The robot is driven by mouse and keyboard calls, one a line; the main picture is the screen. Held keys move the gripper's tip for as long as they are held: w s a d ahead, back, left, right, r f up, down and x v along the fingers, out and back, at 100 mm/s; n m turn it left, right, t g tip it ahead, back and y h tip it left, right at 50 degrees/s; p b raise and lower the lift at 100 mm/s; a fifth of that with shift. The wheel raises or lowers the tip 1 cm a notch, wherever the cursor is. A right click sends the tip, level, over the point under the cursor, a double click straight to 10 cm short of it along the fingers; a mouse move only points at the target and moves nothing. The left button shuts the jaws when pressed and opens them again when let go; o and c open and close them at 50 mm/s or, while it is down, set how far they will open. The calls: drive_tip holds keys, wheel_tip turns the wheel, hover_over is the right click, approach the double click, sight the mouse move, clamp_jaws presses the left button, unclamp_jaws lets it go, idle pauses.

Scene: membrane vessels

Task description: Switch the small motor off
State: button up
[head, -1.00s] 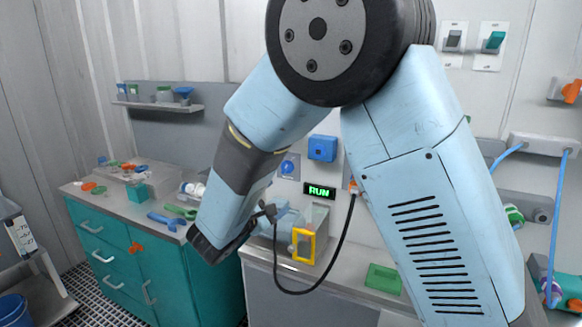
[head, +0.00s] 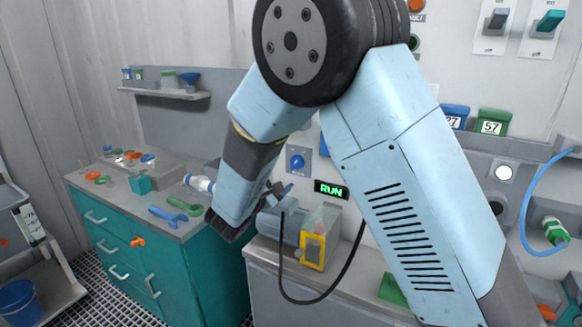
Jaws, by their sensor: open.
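A small grey-blue motor (head: 291,222) lies on the grey bench (head: 345,292), beside a clear box with a yellow frame (head: 313,250). A black cable loops down in front of it. A green lit RUN sign (head: 331,190) is on the wall behind. A blue round knob (head: 297,162) on a grey plate sits above the motor; whether it is the motor's switch I cannot tell. My gripper (head: 228,229) is at the lower end of my arm, left of the motor in the picture. Its fingers show only as a dark end; the gap to the motor is unclear.
Left is a teal cabinet (head: 157,248) with blue and green tools on top. Wall switches (head: 495,20) are at upper right, above green and blue numbered tags (head: 493,122). A blue cable (head: 535,190) hangs at right. My arm hides the middle wall.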

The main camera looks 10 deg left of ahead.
sight(293, 166)
drive_tip(key=x, duration=0.8)
drive_tip(key=shift+w+d, duration=0.2)
drive_tip(key=shift+w, duration=0.05)
drive_tip(key=c, duration=1)
drive_tip(key=shift+a, duration=0.1)
drive_tip(key=shift+c, duration=0.3)
drive_tip(key=shift+n, duration=0.4)
drive_tip(key=n, duration=0.4)
drive_tip(key=shift+n, duration=0.4)
drive_tip(key=n, duration=0.6)
drive_tip(key=shift+s, duration=0.1)
drive_tip(key=shift+n, duration=0.3)
